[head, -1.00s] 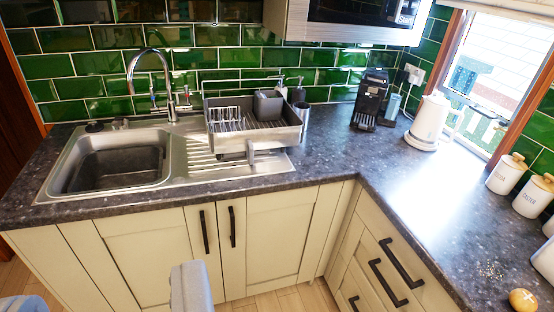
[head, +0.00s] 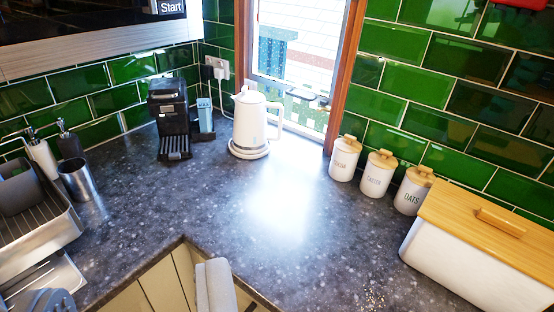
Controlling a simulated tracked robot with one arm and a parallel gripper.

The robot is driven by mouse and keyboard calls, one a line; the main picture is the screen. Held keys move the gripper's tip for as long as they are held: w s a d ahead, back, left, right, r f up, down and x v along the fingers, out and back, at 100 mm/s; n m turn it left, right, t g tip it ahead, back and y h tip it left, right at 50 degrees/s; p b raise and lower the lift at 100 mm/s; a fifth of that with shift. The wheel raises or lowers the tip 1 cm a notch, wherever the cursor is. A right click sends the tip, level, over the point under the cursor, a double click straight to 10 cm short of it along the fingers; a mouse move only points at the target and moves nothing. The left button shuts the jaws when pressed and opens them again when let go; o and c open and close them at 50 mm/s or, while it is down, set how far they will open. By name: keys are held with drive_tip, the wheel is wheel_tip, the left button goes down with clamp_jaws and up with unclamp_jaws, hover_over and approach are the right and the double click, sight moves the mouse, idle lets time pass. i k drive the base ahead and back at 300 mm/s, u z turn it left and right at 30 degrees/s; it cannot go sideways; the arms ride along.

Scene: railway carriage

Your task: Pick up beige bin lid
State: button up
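A white bin (head: 455,265) stands on the counter at the right, partly cut off by the picture's edge. Its beige wooden lid (head: 465,223), with a small raised wooden handle (head: 501,222), lies flat on top and closes it.
White canisters with wooden lids (head: 376,174) stand left of the bin along the green tiled wall. A white kettle (head: 252,126), black coffee machine (head: 171,116), metal cup (head: 76,180) and dish rack (head: 50,235) are farther left. The middle of the counter (head: 290,235) is clear.

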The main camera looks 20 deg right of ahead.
sight(526, 246)
drive_tip(key=z, duration=0.35)
drive_tip(key=i, duration=0.65)
drive_tip(key=z, duration=0.25)
drive_tip(key=k, duration=0.9)
drive_tip(key=z, duration=0.15)
drive_tip(key=i, duration=0.9)
drive_tip(key=u, duration=0.05)
